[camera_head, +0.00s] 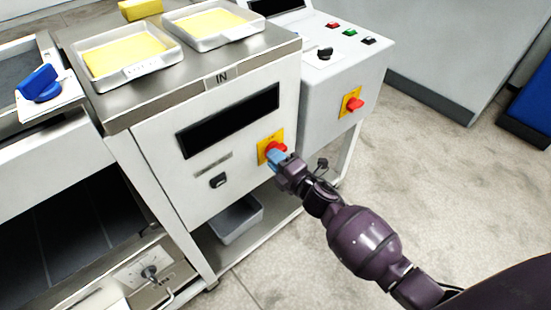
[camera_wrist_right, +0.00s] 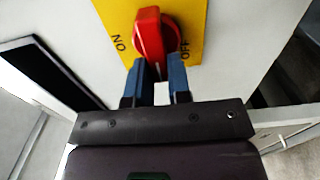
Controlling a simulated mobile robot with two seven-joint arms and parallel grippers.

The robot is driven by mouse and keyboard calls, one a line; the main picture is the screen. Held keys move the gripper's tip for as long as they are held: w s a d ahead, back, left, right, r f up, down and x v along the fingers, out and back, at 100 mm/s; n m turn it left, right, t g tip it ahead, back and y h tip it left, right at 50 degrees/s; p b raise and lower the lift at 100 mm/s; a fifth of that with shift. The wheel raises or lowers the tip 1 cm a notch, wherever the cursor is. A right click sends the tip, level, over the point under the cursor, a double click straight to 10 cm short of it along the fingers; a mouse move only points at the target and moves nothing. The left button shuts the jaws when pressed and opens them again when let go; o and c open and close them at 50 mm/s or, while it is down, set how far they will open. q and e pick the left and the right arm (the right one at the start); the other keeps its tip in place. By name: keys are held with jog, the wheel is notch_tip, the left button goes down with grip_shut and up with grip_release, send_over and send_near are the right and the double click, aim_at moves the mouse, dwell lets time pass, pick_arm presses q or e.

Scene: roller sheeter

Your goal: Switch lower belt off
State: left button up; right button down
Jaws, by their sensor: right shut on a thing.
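A red rotary switch (camera_head: 274,149) sits on a yellow plate (camera_head: 263,142) on the front of the white cabinet (camera_head: 240,180) marked IN. In the right wrist view the red knob (camera_wrist_right: 150,40) stands roughly in line with my fingers, between the ON lettering at left and the OFF lettering at right of the yellow plate (camera_wrist_right: 188,14). My right gripper (camera_head: 277,157) has its blue fingers closed on the knob's near end, and it also shows in the wrist view (camera_wrist_right: 160,72). Which belt this switch serves cannot be read. My left gripper is out of view.
A second red switch (camera_head: 354,104) is on the control box (camera_head: 345,75) at right, with buttons on top. Trays of yellow dough (camera_head: 125,55) (camera_head: 208,22) lie on the steel top. A grey bin (camera_head: 235,220) stands on the lower shelf. The floor at right is clear.

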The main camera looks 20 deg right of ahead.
jog(key=c, duration=1.1)
grip_release()
jog(key=shift+o, duration=0.2)
jog(key=shift+s, duration=0.1)
jog(key=p+v, duration=0.1)
jog(key=v, duration=0.9)
jog(key=shift+s, duration=0.3)
jog(key=shift+d, duration=0.15)
